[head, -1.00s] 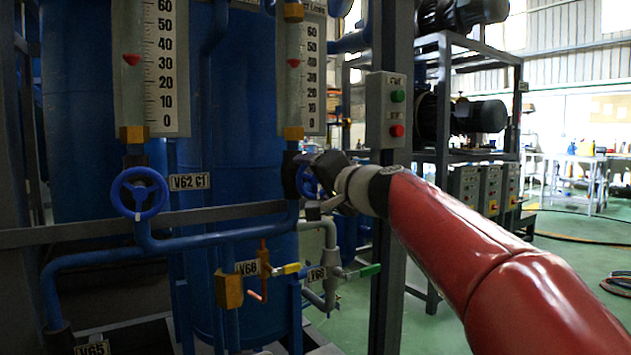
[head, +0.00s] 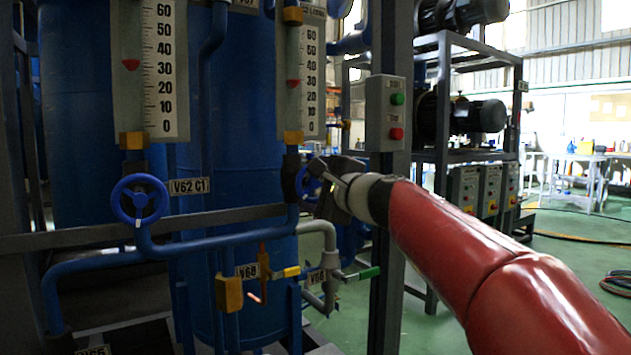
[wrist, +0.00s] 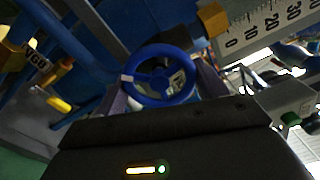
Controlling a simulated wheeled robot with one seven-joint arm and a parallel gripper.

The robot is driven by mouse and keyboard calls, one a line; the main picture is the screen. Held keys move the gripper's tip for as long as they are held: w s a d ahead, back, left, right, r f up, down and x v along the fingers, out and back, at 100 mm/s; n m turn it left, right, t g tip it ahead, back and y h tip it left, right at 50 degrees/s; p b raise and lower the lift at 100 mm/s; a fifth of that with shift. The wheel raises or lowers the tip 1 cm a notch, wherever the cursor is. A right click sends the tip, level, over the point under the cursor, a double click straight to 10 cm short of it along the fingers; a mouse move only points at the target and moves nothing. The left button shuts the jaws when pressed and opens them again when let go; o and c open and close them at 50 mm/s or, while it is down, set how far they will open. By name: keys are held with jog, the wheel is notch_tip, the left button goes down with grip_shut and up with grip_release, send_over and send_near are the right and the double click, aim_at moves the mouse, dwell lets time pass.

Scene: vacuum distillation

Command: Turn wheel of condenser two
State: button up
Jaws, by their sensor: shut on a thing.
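A blue handwheel (head: 306,182) sits under the right flow gauge (head: 300,85), partly hidden by my gripper in the head view. No label for it can be read. In the wrist view the wheel (wrist: 160,75) lies between my two fingers, its rim and spokes showing. My gripper (head: 320,186) is shut on this wheel. The right gauge's red float (head: 293,83) stands near 30.
Blue pipes and small valves with yellow (head: 288,272) and green (head: 364,272) handles lie below. Open green floor (head: 570,260) is at the right.

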jog(key=m+p, duration=0.1)
jog(key=m, duration=0.3)
jog(key=shift+f+m, duration=0.15)
jog(key=shift+m, duration=0.25)
dwell(0.4)
jog(key=o, duration=1)
jog(key=b+v, duration=0.1)
jog(key=v, duration=0.6)
jog(key=shift+s+d, duration=0.25)
jog(key=shift+s, duration=0.1)
